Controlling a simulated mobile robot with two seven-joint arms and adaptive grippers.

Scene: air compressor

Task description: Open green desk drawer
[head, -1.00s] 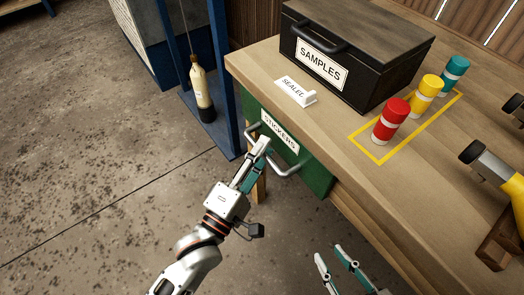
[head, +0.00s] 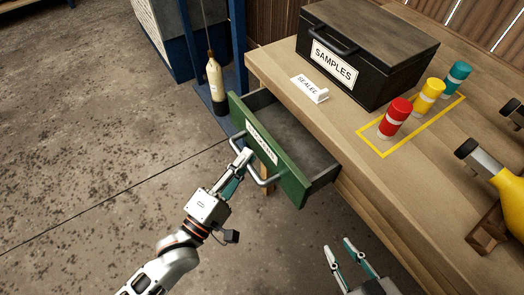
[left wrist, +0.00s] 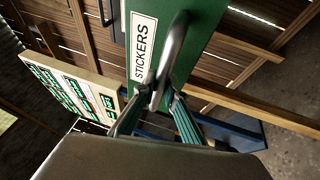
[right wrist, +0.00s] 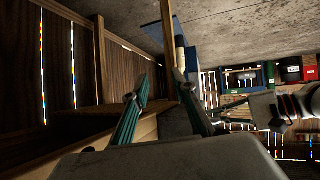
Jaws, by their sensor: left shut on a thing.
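The green desk drawer (head: 291,181) is pulled part way out of the wooden desk, and its grey inside shows empty where I can see it. Its front carries a "STICKERS" label and a metal bar handle (head: 266,181). My left gripper (head: 243,158) is shut on the handle. In the left wrist view the fingers (left wrist: 158,98) close around the handle (left wrist: 172,52), beside the label (left wrist: 143,47). My right gripper (head: 346,252) is open and empty, in front of the desk at the bottom of the head view; its spread fingers also show in the right wrist view (right wrist: 165,104).
On the desk (head: 355,165) stand a black "SAMPLES" box (head: 365,55), a "SEALED" sign (head: 308,87), and red (head: 396,117), yellow (head: 429,95) and teal (head: 457,77) cylinders. A blue post frame with a hanging bottle (head: 214,80) stands left of the drawer. The floor in front is clear.

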